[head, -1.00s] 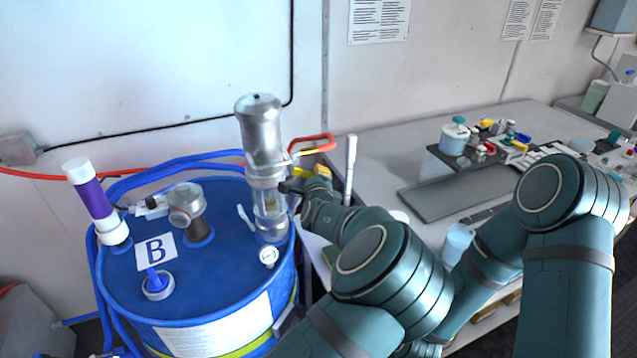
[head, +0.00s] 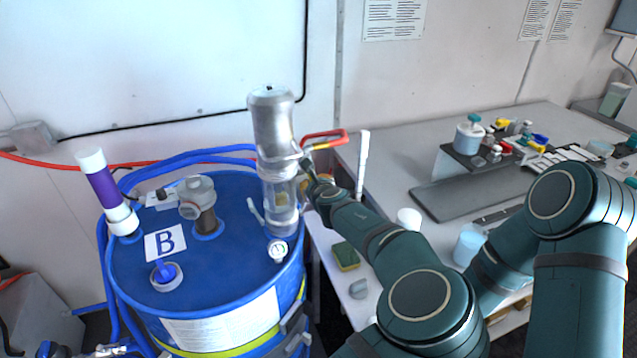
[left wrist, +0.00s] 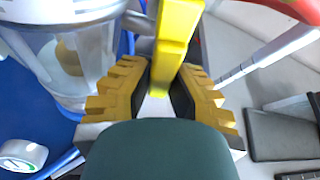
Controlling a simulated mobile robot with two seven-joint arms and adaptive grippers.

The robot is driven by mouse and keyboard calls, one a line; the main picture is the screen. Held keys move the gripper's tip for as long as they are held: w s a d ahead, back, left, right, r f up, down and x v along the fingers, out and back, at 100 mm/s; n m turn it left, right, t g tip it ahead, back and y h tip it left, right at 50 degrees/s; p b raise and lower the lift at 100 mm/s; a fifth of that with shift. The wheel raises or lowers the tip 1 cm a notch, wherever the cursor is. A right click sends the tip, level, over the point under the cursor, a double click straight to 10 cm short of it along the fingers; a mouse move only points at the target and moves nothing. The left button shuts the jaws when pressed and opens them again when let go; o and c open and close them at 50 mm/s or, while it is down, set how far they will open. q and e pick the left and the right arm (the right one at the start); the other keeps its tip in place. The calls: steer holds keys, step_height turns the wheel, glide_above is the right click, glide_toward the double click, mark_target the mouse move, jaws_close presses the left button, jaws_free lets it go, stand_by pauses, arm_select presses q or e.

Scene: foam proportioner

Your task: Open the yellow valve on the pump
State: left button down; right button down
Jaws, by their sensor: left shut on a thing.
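The pump (head: 273,125) is a silver cylinder with a clear lower section, upright on the blue drum (head: 225,262). The yellow valve (left wrist: 176,45) shows in the left wrist view as a yellow bar beside the clear section. My left gripper (left wrist: 158,95) has its yellow ridged fingers on either side of the bar's near end and is shut on it. In the head view my left gripper (head: 308,172) is at the right side of the pump, and the valve is mostly hidden there. My right arm shows at the right, but its gripper is not in view.
A red loop handle (head: 325,138) stands out from the pump just above my left gripper. A white rod (head: 362,160) rises close to the right. The bench holds a sponge (head: 346,256), cups and a grey tray (head: 470,190). A gauge (head: 278,249) sits on the drum.

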arm_select(q)
steer(key=shift+a+m, duration=0.3)
steer(key=shift+s+y, duration=0.1)
steer(key=shift+y, duration=0.2)
steer(key=c, duration=0.9)
jaws_free()
steer(key=shift+f, duration=0.1)
steer(key=v, duration=0.8)
steer(key=shift+d, duration=0.35)
